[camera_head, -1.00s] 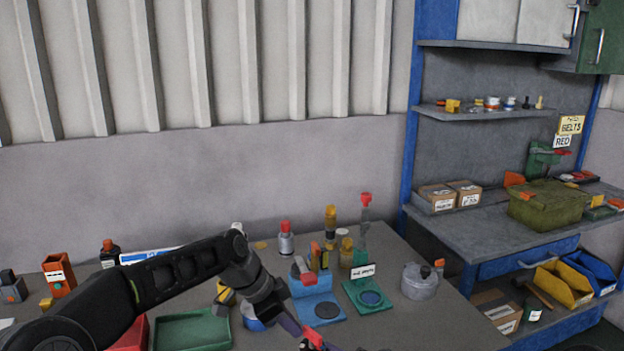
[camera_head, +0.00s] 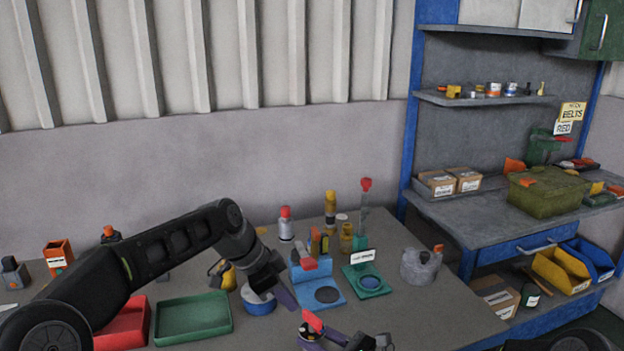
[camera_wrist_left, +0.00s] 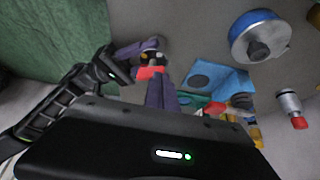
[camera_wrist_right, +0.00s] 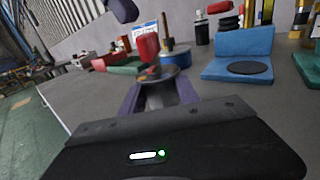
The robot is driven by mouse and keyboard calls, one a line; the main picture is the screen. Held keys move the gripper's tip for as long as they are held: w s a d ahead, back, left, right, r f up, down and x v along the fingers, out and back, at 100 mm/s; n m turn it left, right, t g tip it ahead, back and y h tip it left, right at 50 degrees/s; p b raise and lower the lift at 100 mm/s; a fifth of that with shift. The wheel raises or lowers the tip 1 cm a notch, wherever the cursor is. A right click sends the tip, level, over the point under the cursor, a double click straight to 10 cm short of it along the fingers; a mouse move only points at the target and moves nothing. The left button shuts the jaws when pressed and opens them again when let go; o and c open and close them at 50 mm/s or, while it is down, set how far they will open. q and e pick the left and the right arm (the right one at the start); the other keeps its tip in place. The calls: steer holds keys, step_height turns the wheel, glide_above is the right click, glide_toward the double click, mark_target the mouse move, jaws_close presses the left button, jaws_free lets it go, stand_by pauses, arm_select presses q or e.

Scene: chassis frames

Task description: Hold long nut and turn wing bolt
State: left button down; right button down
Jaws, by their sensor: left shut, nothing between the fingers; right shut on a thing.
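A red wing (camera_head: 312,320), apparently the wing bolt's, stands up at my right gripper (camera_head: 322,338) at the bottom of the head view. In the right wrist view the red wing (camera_wrist_right: 148,46) rises above a dark round piece (camera_wrist_right: 158,76) between the purple fingers, which are shut on the part. The long nut is mostly hidden there. My left gripper (camera_head: 284,297) is shut and empty, above and left of the red wing, apart from it in the head view. In the left wrist view the red wing (camera_wrist_left: 150,72) shows beside the left fingertips (camera_wrist_left: 157,78).
A blue stand (camera_head: 320,292) and a green stand (camera_head: 370,283) stand behind my grippers. A blue-sided round tin (camera_head: 258,303), a green tray (camera_head: 190,320) and a red tray (camera_head: 125,328) lie left. A grey pot (camera_head: 420,266) stands right. The right front tabletop is clear.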

mark_target(312, 320)
arm_select(q)
step_height(312, 320, up, 3)
stand_by(0.4)
steer(key=s, duration=0.2)
steer(key=s+r, duration=0.1)
steer(key=shift+s+d, duration=0.15)
steer(key=shift+d, duration=0.25)
step_height(312, 320, down, 7)
stand_by(0.6)
steer(key=shift+w+d, duration=0.4)
stand_by(1.1)
steer(key=shift+w+a, duration=0.2)
steer(key=shift+w, duration=0.15)
stand_by(0.4)
